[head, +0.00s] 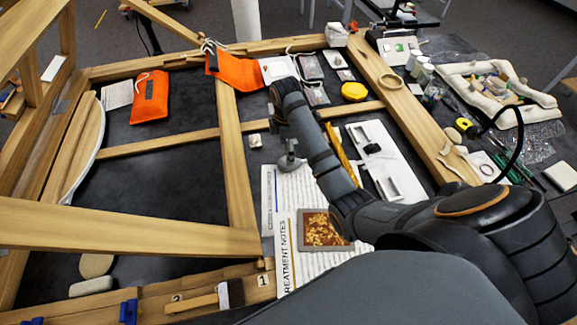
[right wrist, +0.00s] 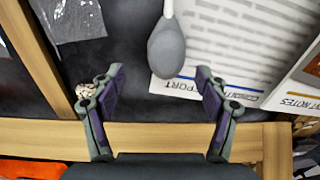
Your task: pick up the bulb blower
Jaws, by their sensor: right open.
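The bulb blower is a grey rubber bulb with a pale narrow nozzle. In the head view the bulb blower (head: 289,162) lies at the top edge of the printed sheets, close to my right wrist. In the right wrist view the bulb blower (right wrist: 166,48) lies just beyond the fingertips, between the lines of the two fingers and apart from them. My right gripper (right wrist: 156,80) is open and empty, with its fingers spread wide. In the head view its fingers are mostly hidden by my arm. My left gripper is not in view.
A wooden frame bar (right wrist: 180,135) runs below the fingers in the wrist view. A small crumpled object (right wrist: 86,90) is by the left finger. A framed gilt fragment (head: 324,230) lies on the sheets (head: 284,205). A white tray (head: 392,170) stands to the right.

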